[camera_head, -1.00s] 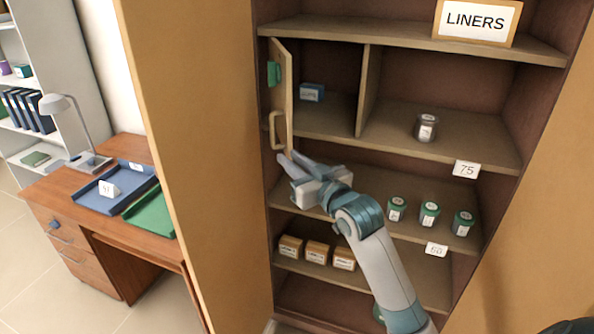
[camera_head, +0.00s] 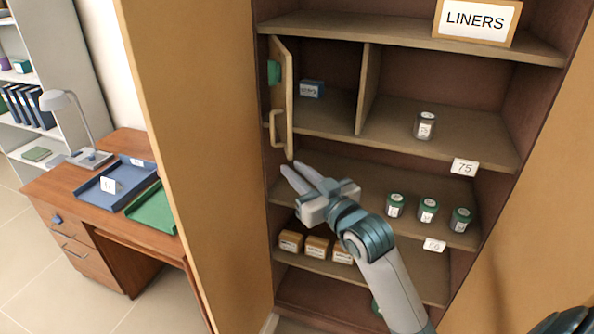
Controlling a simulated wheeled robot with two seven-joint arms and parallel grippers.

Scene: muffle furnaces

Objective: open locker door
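The small locker door (camera_head: 281,97) in the upper left of the cabinet stands swung out from its compartment, seen nearly edge-on. It has a tan handle (camera_head: 275,129) and a green patch (camera_head: 274,72) on it. My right gripper (camera_head: 294,177) is below the door's lower edge, apart from the handle. Its two fingers point up and left with a narrow gap between them and nothing held. My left gripper is not in view.
The cabinet shelves hold a grey jar (camera_head: 425,125), several green-lidded jars (camera_head: 428,210) and boxes (camera_head: 317,247) below my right arm. A large cabinet door (camera_head: 205,150) stands at the left. A desk (camera_head: 135,220) with trays and a lamp is beyond it.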

